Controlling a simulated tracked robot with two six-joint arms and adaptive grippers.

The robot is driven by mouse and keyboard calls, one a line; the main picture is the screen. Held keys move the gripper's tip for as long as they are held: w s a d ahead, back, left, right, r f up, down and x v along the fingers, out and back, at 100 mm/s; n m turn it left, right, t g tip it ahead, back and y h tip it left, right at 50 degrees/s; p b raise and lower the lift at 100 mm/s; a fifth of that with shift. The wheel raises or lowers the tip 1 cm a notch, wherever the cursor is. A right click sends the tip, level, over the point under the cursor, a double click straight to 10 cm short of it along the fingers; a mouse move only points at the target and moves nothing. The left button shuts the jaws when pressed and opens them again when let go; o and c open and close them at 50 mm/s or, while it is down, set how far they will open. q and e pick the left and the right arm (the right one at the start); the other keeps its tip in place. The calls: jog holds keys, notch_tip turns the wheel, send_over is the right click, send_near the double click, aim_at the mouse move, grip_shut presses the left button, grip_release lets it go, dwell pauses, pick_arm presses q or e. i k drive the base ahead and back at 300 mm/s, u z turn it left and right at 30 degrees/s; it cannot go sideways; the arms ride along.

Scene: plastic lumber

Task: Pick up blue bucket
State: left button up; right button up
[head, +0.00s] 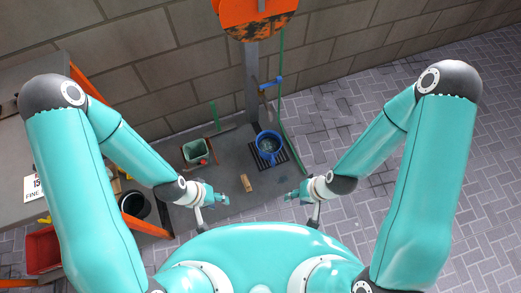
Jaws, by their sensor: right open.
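The blue bucket (261,137) stands upright on a dark slatted grate on the grey floor slab, near the foot of a post by the wall. Its inside looks dark, and I cannot tell what is in it. My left gripper (224,199) is below and left of the bucket, apart from it; its fingers are too small to tell if they are open. My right gripper (289,196) is open and empty, below and slightly right of the bucket, not touching it.
A green square container (195,150) with a red item stands left of the bucket. A small tan block (248,183) lies between my grippers. A green hose (281,110) hangs right of the post (252,85). A red bin (42,250) is at lower left. Paving at right is clear.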

aim_at(269, 142)
jog(key=z, duration=0.7)
jog(key=i, duration=0.15)
jog(key=u, duration=3.45)
jog(key=k, duration=1.6)
jog(key=u, duration=1.35)
jog(key=i, duration=0.1)
jog(key=z, duration=3.05)
jog(key=i, duration=0.65)
jog(key=u, duration=0.35)
